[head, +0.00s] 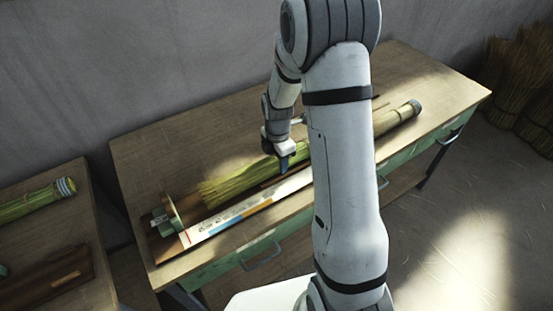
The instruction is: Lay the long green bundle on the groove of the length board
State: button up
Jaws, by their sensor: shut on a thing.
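The long green bundle (240,181) lies aslant over the length board, its loose green tips at the lower left and a bound, paler end at the upper right. The length board (246,211) has a white scale strip with blue and orange marks along its front and an upright end stop (172,213) at its left. The tips are a little right of the stop. My gripper (285,162) is shut on the bundle near its middle, from above. My arm hides part of the bundle and board. I cannot tell whether the bundle touches the groove.
The wooden workbench (150,150) has free room behind the board. A side table (85,215) at the left holds another green bundle (35,200) and a dark wooden piece (50,280). Brown brush bundles (520,85) stand on the floor at the right.

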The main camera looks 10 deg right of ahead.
jog(key=o, duration=1.1)
notch_tip(320, 180, up, 8)
jog(key=shift+f, duration=0.25)
jog(key=shift+a+r, duration=0.1)
jog(key=shift+r, duration=0.05)
